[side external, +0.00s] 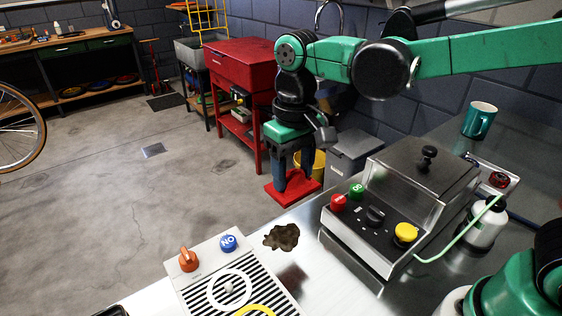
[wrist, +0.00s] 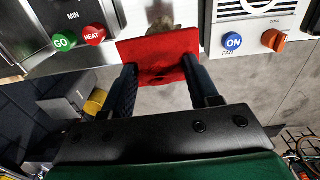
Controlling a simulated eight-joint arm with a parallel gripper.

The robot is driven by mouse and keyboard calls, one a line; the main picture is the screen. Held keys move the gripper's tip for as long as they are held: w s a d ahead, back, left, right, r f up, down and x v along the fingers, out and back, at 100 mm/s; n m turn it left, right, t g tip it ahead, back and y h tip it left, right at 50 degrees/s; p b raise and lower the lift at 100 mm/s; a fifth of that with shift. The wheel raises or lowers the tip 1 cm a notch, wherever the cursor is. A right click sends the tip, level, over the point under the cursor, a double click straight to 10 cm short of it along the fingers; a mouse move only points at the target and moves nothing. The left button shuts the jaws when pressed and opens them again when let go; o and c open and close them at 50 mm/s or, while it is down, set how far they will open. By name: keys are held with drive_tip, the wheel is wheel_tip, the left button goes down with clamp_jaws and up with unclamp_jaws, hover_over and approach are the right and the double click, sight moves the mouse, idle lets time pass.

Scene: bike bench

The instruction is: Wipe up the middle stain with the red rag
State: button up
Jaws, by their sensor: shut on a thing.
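The red rag (side external: 281,196) is a flat red square held between the fingers of my gripper (side external: 293,178). In the wrist view the rag (wrist: 158,50) spreads in front of the two dark fingers. A dark brown, irregular stain (side external: 281,237) lies on the metal counter, between the slotted panel and the grey machine. The rag is up and behind the stain in the side view, apart from it, near the counter's far edge. In the wrist view the stain (wrist: 160,24) is partly hidden by the rag. I see no other stain clearly.
The grey machine (side external: 400,205) with red, green and yellow knobs stands right of the stain. The slotted panel (side external: 215,268) with orange and blue knobs is at left. A teal mug (side external: 479,120) stands farther back. A red cabinet (side external: 240,68) stands beyond the counter.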

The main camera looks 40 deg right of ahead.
sight(276, 192)
drive_tip(key=f, duration=0.1)
drive_tip(key=w+f, duration=0.1)
drive_tip(key=f, duration=0.1)
drive_tip(key=d+f, duration=0.1)
drive_tip(key=shift+w+f, duration=0.4)
drive_tip(key=shift+f, duration=3.6)
drive_tip(key=shift+a+f, duration=0.15)
drive_tip(key=shift+a, duration=1.3)
drive_tip(key=shift+d+r, duration=0.15)
drive_tip(key=shift+d, duration=0.6)
drive_tip(key=shift+d+r, duration=0.1)
drive_tip(key=shift+d, duration=0.65)
drive_tip(key=shift+a+r, duration=0.2)
drive_tip(key=shift+a, duration=1.35)
drive_tip(key=shift+r, duration=3.45)
drive_tip(key=shift+d, duration=0.15)
